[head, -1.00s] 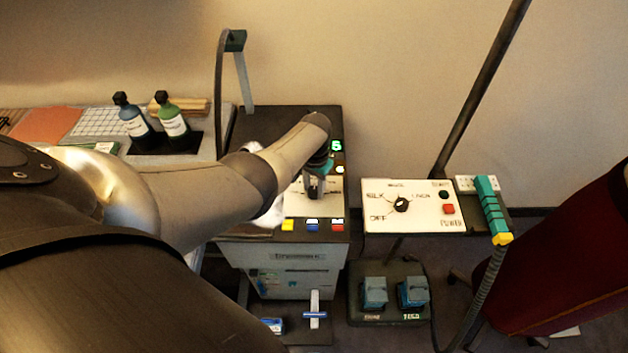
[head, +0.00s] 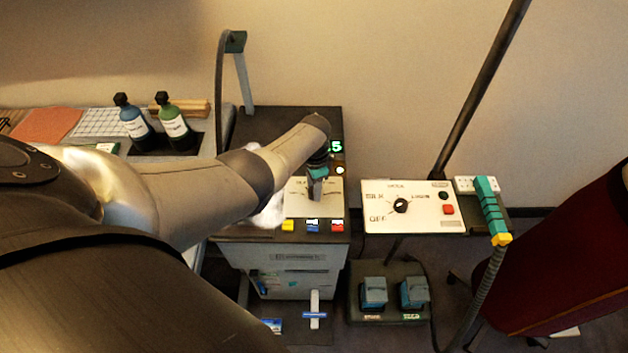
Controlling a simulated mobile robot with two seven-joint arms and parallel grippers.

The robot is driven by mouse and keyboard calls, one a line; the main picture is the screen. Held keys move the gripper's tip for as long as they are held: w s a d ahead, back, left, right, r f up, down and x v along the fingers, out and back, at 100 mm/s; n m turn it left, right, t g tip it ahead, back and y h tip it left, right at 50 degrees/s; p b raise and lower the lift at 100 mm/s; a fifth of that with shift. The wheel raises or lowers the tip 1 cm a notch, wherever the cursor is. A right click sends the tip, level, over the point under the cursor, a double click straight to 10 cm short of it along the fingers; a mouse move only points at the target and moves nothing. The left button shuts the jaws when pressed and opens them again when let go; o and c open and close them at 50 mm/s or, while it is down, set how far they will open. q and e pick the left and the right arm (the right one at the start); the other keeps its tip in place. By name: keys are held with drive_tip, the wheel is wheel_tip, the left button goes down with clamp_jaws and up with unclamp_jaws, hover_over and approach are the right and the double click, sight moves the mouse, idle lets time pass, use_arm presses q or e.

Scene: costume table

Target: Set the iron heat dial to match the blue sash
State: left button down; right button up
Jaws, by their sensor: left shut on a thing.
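The dial (head: 401,205) is a black knob on a white panel (head: 380,224) right of centre, with OFF at lower left and other labels around it; some are blurred. Its exact pointing is hard to read. My left gripper (head: 316,190) is left of this panel, pointing down at the white plate (head: 300,208) on a dark-topped machine. It is shut on a small part there, mostly hidden by the fingers, and is apart from the black knob. I cannot make out a blue sash. My right gripper is out of view.
Yellow, blue and red buttons (head: 312,226) line the machine's front edge. A red button (head: 448,210) sits on the dial panel. A teal handle (head: 490,207) stands at its right. Two bottles (head: 175,124) stand at back left. Pedals (head: 374,292) are below.

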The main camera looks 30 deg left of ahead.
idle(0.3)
use_arm(q)
drive_tip(key=c, duration=0.5)
unclamp_jaws()
drive_tip(key=shift+r+p, duration=0.4)
drive_tip(key=shift+r, duration=0.2)
wheel_tip(320, 180, up, 14)
drive_tip(key=p, duration=0.5)
drive_tip(key=shift+s+d, duration=0.1)
